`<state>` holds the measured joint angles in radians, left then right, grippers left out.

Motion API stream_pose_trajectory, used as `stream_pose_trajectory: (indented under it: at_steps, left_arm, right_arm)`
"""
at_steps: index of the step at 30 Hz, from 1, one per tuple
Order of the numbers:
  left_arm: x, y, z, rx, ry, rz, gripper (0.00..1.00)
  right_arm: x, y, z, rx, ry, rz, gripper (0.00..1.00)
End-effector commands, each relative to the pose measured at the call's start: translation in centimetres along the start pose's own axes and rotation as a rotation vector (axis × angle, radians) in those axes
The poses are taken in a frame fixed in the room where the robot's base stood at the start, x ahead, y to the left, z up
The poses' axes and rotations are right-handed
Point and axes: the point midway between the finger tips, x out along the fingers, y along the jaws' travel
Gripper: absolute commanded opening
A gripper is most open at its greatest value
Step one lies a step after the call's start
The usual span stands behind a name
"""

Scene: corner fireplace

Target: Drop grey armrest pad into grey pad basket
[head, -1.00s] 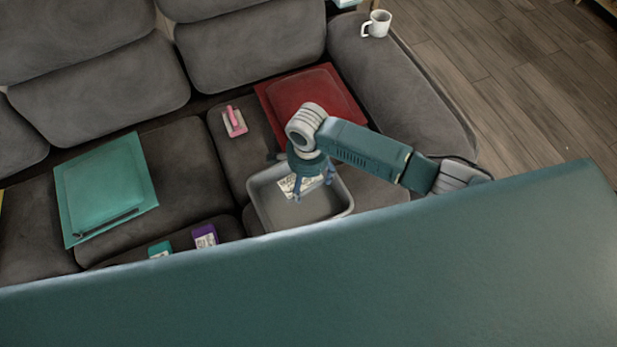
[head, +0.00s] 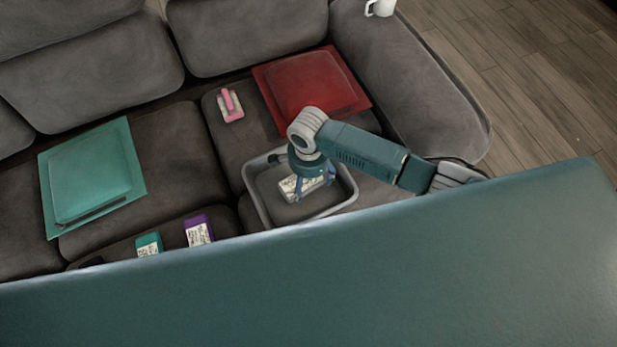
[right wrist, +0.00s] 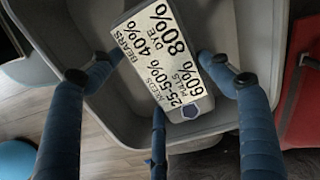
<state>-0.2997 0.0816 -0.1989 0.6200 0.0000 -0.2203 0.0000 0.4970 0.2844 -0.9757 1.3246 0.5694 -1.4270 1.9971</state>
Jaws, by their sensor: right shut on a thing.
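The grey armrest pad (head: 303,187) is a small block with a white, black-lettered label. In the right wrist view the pad (right wrist: 158,52) lies between the blue fingers, its label towards the camera. My right gripper (head: 314,186) is shut on it, pointing down over the grey pad basket (head: 349,195). The basket is an open grey tub; its rim and inner wall (right wrist: 262,45) surround the pad in the wrist view. I cannot tell whether the pad touches the basket floor. My left gripper is not in view.
The basket stands on the grey sofa (head: 150,180). A purple labelled block (head: 198,230) and a teal one (head: 148,245) lie to its left. A red cushion (head: 315,85), a teal cushion (head: 92,178) and a pink-handled item (head: 230,104) are nearby. A white mug (head: 381,8) is on the armrest.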

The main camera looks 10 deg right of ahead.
Motion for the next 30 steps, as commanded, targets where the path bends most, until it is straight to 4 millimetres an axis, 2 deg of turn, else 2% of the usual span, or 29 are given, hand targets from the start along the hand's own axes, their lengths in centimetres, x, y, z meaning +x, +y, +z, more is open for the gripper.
stream_pose_trajectory:
  at_steps: [6,7,9,10,18,22,26,30]
  left_arm:
    - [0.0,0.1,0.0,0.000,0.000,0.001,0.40]
    - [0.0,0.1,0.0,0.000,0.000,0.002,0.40]
    - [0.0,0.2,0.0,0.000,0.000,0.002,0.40]
    - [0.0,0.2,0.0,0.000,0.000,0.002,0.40]
    - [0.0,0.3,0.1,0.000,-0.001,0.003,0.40]
    - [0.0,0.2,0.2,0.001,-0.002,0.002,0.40]
    - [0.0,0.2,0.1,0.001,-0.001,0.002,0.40]
    - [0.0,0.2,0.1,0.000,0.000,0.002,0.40]
  right_arm:
    - [0.0,0.0,0.0,0.000,-0.001,-0.001,0.51]
    - [0.0,0.0,0.0,0.000,-0.001,-0.001,0.84]
    - [0.0,0.0,0.0,0.000,-0.001,-0.001,0.98]
    - [0.0,0.0,0.0,0.000,-0.001,-0.001,1.00]
    - [0.0,0.0,0.0,0.000,-0.001,0.000,1.00]
    - [-0.7,-0.1,0.1,-0.001,-0.002,-0.002,1.00]
    - [-2.8,-0.1,0.1,-0.001,-0.003,-0.005,1.00]
    - [-5.8,-0.1,0.1,-0.001,-0.003,-0.005,1.00]
